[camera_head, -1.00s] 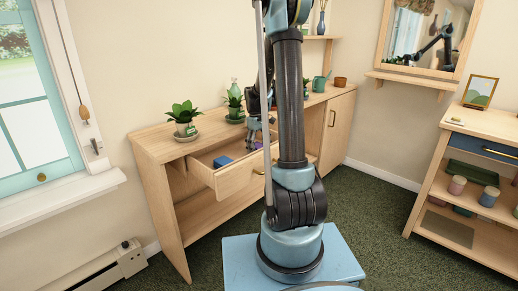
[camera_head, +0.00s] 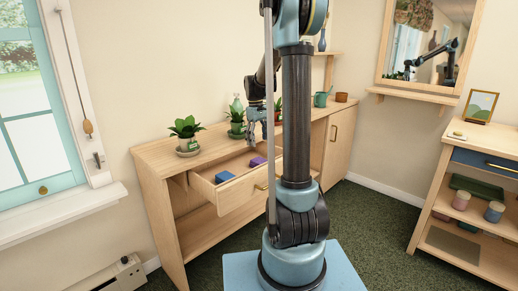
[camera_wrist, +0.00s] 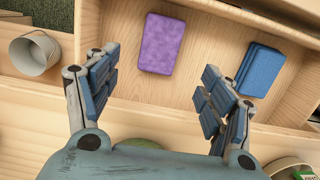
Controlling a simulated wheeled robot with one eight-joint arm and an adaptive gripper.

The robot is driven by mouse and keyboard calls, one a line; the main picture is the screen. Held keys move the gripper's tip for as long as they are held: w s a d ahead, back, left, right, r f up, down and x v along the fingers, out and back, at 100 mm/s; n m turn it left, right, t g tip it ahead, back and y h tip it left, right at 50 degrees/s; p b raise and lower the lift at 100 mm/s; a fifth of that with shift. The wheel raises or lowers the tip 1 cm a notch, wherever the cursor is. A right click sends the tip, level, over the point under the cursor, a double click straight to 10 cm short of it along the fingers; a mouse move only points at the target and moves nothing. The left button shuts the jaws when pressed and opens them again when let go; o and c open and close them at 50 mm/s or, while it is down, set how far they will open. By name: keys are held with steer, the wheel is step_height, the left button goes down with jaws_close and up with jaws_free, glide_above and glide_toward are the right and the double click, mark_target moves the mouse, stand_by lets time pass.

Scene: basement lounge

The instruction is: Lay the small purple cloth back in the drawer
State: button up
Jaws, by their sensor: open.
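The small purple cloth (camera_wrist: 162,44) lies flat on the floor of the open drawer (camera_wrist: 160,95), and it also shows in the head view (camera_head: 257,161). A folded blue cloth (camera_wrist: 260,70) lies in the same drawer, to the right of the purple one in the wrist view and to its left in the head view (camera_head: 225,176). My gripper (camera_wrist: 160,85) is open and empty above the drawer, its fingers apart and clear of both cloths. In the head view my gripper (camera_head: 260,130) hangs over the drawer's back part.
Potted plants (camera_head: 186,133) stand on the cabinet top (camera_head: 160,145) behind the drawer. A small pale bucket (camera_wrist: 36,53) shows beside the drawer in the wrist view. A shelf unit (camera_head: 480,262) with jars stands at the right.

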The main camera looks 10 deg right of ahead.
steer(key=s+r+m+t, duration=0.2)
steer(key=s+r+m, duration=0.1)
steer(key=s, duration=1.6)
steer(key=s+f+m, duration=0.2)
steer(key=s+f, duration=0.2)
steer(key=s, duration=0.4)
steer(key=s+f+m+t, duration=0.1)
steer(key=s+f+m, duration=0.1)
steer(key=s+f, duration=0.3)
steer(key=s, duration=0.3)
steer(key=shift+s+d+f+y, duration=0.3)
steer(key=shift+s+d+y, duration=0.05)
steer(key=shift+s+y, duration=0.05)
